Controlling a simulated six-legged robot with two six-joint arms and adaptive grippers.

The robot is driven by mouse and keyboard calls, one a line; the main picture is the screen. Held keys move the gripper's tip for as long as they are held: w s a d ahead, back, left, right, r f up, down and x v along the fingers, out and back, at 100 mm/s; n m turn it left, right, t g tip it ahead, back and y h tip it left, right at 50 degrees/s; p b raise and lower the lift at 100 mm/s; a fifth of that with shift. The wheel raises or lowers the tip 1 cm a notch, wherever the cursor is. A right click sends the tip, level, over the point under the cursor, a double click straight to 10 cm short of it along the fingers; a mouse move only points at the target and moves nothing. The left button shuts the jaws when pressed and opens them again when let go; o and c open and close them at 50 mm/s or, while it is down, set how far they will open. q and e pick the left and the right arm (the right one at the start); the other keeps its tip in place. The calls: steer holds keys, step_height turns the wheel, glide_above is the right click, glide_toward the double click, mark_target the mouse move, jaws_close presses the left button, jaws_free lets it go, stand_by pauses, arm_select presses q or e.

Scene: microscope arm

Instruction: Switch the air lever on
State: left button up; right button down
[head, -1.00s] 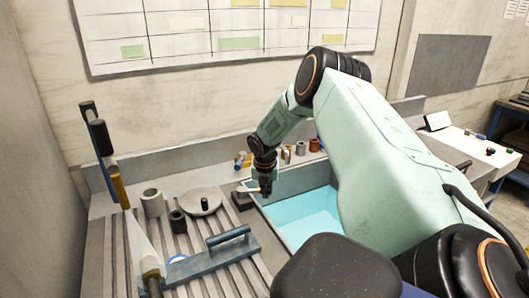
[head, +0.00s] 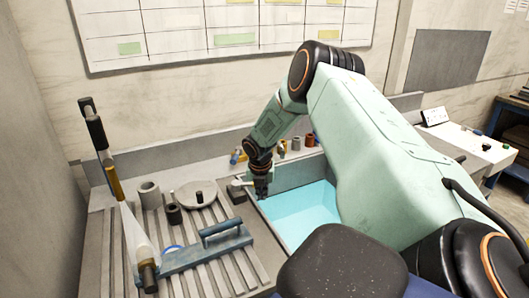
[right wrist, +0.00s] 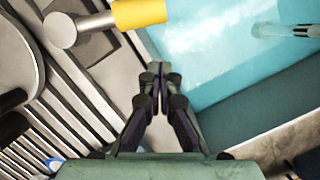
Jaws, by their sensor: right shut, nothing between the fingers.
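A lever with a pale metal round end (right wrist: 62,30) and a yellow grip (right wrist: 138,13) lies across the upper left of the right wrist view, beside a dark block. In the head view the pale lever (head: 240,183) shows above the dark block (head: 236,196) at the tank's left edge, partly hidden by my gripper. My right gripper (head: 262,193) points down there, close to the lever. In the right wrist view its fingertips (right wrist: 155,70) are together and empty, apart from the yellow grip in the picture. Contact cannot be told. My left gripper is not in view.
A tank of blue water (head: 300,212) lies right of the lever. The ribbed board (head: 215,272) on the left holds a blue handled tool (head: 208,250), grey cups (head: 149,195) and a round dish (head: 196,193). Small valves and cylinders line the back ledge.

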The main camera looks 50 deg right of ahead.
steer(key=p+v, duration=0.1)
steer(key=v, duration=0.8)
steer(key=shift+s+r, duration=0.3)
steer(key=shift+s+a+r, duration=0.1)
steer(key=shift+a, duration=0.1)
steer(key=shift+d, duration=0.1)
